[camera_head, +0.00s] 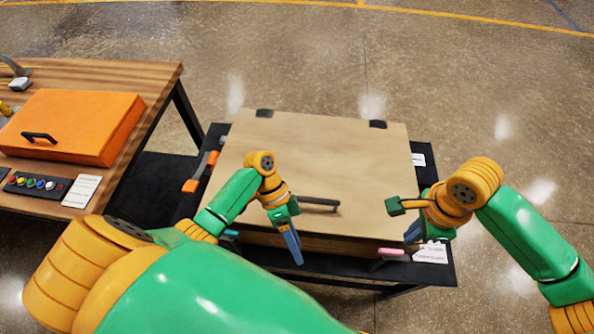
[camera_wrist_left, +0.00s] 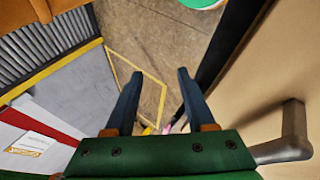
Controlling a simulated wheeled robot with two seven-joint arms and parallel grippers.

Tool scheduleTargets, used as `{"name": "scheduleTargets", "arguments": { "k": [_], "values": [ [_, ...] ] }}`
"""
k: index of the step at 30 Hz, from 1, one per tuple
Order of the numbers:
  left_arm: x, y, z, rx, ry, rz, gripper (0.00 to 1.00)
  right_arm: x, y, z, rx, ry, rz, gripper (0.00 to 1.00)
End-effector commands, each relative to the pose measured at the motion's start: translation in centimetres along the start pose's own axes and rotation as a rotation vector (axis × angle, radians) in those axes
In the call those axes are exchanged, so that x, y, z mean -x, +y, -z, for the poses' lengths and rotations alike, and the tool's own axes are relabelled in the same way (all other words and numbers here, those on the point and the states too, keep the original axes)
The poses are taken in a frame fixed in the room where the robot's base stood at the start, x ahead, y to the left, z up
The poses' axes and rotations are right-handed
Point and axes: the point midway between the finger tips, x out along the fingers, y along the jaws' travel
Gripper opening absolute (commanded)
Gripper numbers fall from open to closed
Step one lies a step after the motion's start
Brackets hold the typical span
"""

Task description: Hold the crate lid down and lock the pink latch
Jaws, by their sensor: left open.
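The crate lid (camera_head: 315,150) is a flat tan panel lying on the crate (camera_head: 300,242), with a dark handle (camera_head: 320,203) near its front edge. The pink latch (camera_head: 392,252) is at the front right of the crate; a small pink patch also shows between the fingers in the left wrist view (camera_wrist_left: 168,128). My left gripper (camera_head: 297,260) is open and empty, with blue fingers pointing down near the front edge, left of the pink latch. My right gripper (camera_head: 411,231) is at the lid's right edge; its fingers are mostly hidden, and contact with the lid is unclear.
A cyan latch (camera_head: 230,233) is at the crate's front left, partly behind my left arm. A wooden workbench (camera_head: 150,85) with an orange case (camera_head: 80,125) stands at the left. A white tag (camera_head: 431,253) lies right of the pink latch. Open floor lies behind.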

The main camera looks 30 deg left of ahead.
Motion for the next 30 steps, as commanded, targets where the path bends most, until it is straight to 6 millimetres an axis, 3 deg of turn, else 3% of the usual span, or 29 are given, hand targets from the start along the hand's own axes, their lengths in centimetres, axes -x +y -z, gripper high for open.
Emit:
{"name": "scheduleTargets", "arguments": {
  "k": [1,3,6,9,11,14,24,30],
  "values": [
    [3.5,-1.1,1.2,-0.095,0.003,0.095,0.55,0.0,0.0,0.0,0.0,0.0,0.0,0.0],
    [7.6,-2.2,2.8,-0.197,0.01,0.228,0.55,0.0,0.0,0.0,0.0,0.0,0.0,0.0],
    [12.1,-2.9,4.5,-0.298,0.014,0.377,0.55,0.0,0.0,0.0,0.0,0.0,0.0,0.0],
    [14.7,-3.0,5.4,-0.357,0.014,0.464,0.55,0.0,0.0,0.0,0.0,0.0,0.0,0.0],
    [15.3,-3.1,5.7,-0.374,0.014,0.489,0.55,0.0,0.0,0.0,0.0,0.0,0.0,0.0],
    [14.6,-3.6,5.9,-0.379,0.015,0.497,0.55,0.0,0.0,0.0,0.0,0.0,0.0,0.0],
    [7.2,-7.3,6.7,-0.375,0.016,0.493,0.55,0.0,0.0,0.0,0.0,0.0,0.0,0.0],
    [5.2,-8.5,7.0,-0.376,0.015,0.496,0.55,0.0,0.0,0.0,0.0,0.0,0.0,0.0]
  ]
}}
